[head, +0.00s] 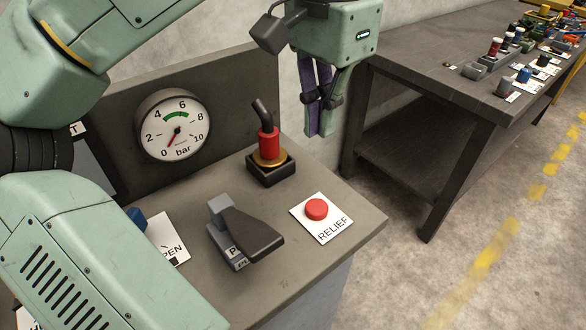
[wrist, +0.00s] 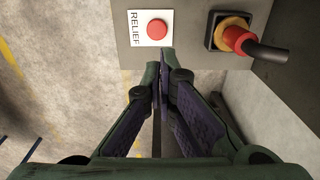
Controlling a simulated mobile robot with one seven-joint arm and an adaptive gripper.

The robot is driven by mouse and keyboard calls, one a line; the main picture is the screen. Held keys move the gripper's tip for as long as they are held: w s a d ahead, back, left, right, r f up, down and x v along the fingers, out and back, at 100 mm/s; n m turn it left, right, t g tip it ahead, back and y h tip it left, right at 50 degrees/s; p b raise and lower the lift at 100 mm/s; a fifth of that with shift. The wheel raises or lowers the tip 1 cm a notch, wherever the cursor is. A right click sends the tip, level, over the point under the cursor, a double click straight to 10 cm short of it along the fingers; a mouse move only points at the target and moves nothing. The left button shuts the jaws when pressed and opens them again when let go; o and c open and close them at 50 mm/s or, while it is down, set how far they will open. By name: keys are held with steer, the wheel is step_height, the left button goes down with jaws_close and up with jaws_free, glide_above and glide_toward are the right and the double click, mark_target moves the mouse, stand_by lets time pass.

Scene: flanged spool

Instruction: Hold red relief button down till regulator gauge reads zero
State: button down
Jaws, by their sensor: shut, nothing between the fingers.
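The red relief button (head: 316,209) sits on a white card marked RELIEF on the grey bench top; it also shows in the wrist view (wrist: 157,28). The round white gauge (head: 173,127), marked in bar, is on the upright back panel. Its red needle points down and left, at or close to 0. My gripper (head: 319,132) is shut and empty, fingers pointing down. In the head view it is above and behind the button, by the bench's right edge. In the wrist view its fingertips (wrist: 163,62) appear just below the card, apart from the button.
A red fitting with a brass collar and black hose (head: 268,145) stands in a dark square base behind the button. A grey lever (head: 245,232) is left of the button. A dark table (head: 440,75) with small parts stands at the right. Floor between is clear.

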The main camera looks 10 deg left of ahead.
mark_target(314, 207)
steer(key=shift+s+a, duration=0.15)
steer(key=shift+a, duration=0.05)
step_height(314, 207, down, 14)
stand_by(0.8)
steer(key=shift+d+f, duration=0.1)
steer(key=shift+f, duration=0.8)
steer(key=shift+s+f, duration=0.15)
steer(key=shift+f, duration=0.2)
stand_by(5.1)
